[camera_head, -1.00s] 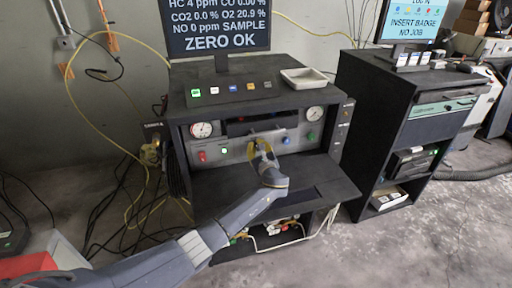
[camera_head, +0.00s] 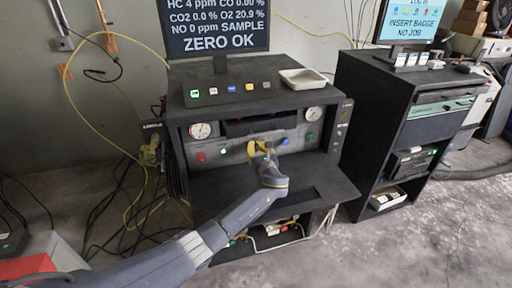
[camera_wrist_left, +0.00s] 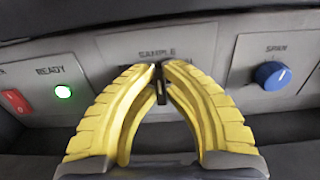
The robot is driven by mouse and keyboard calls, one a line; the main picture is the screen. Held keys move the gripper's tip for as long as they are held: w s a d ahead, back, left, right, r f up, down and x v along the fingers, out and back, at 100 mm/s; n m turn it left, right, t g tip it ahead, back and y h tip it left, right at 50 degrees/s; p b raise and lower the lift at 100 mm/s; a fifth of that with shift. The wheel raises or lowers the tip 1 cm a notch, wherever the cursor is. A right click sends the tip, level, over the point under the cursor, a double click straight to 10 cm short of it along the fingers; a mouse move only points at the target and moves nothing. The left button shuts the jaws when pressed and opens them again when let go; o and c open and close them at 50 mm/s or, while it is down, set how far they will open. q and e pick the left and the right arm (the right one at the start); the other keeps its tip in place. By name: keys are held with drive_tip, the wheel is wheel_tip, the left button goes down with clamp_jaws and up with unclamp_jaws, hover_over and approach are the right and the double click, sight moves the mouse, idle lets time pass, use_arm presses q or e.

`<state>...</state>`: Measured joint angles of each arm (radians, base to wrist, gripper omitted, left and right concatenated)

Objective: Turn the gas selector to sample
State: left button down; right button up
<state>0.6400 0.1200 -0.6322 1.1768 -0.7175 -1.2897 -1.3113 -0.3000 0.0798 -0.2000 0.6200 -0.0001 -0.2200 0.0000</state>
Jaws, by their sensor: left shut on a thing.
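The gas selector (camera_wrist_left: 161,88) shows in the left wrist view as a dark, narrow, upright lever on a grey panel, under a label reading SAMPLE. My left gripper (camera_wrist_left: 160,70) has yellow fingers that are closed on this lever. In the head view my left gripper (camera_head: 258,148) is at the middle of the analyzer's front panel (camera_head: 235,152), and its fingers hide the selector. The monitor (camera_head: 218,28) above reads SAMPLE and ZERO OK. My right gripper is not in view.
A blue SPAN knob (camera_wrist_left: 273,75) sits right of the selector. A green READY light (camera_wrist_left: 63,91) and a red switch (camera_wrist_left: 15,101) are to the left. The black cabinet's shelf (camera_head: 310,190) juts out below the panel. A white tray (camera_head: 304,79) rests on top.

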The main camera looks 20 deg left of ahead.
use_arm(q)
drive_tip(key=shift+w+a+r, duration=0.1)
drive_tip(key=shift+a+r, duration=0.05)
drive_tip(key=shift+r, duration=0.25)
drive_tip(key=c, duration=1.5)
unclamp_jaws()
drive_tip(key=shift+f, duration=0.25)
drive_tip(key=v, duration=1.2)
drive_tip(key=shift+a, duration=0.1)
